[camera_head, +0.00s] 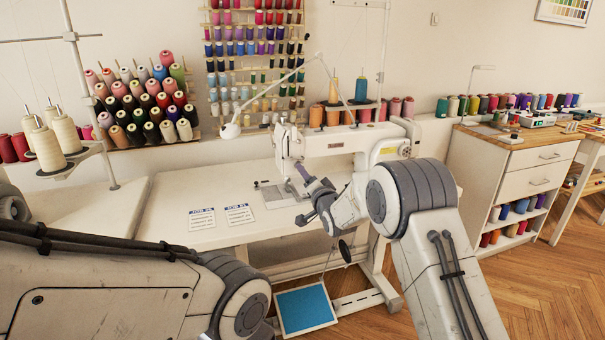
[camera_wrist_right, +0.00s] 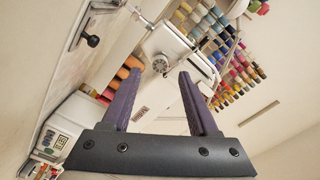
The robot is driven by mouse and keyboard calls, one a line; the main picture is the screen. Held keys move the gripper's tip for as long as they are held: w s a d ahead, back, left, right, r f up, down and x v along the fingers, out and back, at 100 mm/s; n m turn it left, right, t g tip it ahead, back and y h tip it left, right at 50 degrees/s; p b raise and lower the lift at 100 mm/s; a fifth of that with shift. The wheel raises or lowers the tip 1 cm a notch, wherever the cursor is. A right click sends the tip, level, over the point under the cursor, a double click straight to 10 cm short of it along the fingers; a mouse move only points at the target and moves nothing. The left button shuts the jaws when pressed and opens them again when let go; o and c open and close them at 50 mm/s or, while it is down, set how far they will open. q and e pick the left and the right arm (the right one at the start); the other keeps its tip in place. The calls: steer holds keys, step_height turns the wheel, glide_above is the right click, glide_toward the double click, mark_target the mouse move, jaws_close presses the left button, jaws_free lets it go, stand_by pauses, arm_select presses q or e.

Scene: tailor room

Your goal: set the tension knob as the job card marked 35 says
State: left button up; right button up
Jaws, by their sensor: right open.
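The white sewing machine (camera_head: 335,142) stands on the white table (camera_head: 180,237). Two printed cards lie flat on the table left of the machine, a left card (camera_head: 202,218) and a right card (camera_head: 239,214). Their print is too small to read surely. My right gripper (camera_head: 306,180) is in front of the machine's needle end. In the right wrist view its purple fingers (camera_wrist_right: 165,98) are apart with nothing between them. Beyond them is the machine (camera_wrist_right: 178,45) with a round grey dial (camera_wrist_right: 160,63); I cannot tell if it is the tension knob. My left gripper is out of view.
A lamp (camera_head: 230,130) arches over the table. Thread racks (camera_head: 255,60) fill the wall behind. Cone spools (camera_head: 47,148) stand at left. A drawer cabinet (camera_head: 515,165) is at right. A blue pedal (camera_head: 305,308) lies on the floor below. The table left of the cards is clear.

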steer(key=shift+x, duration=1.7)
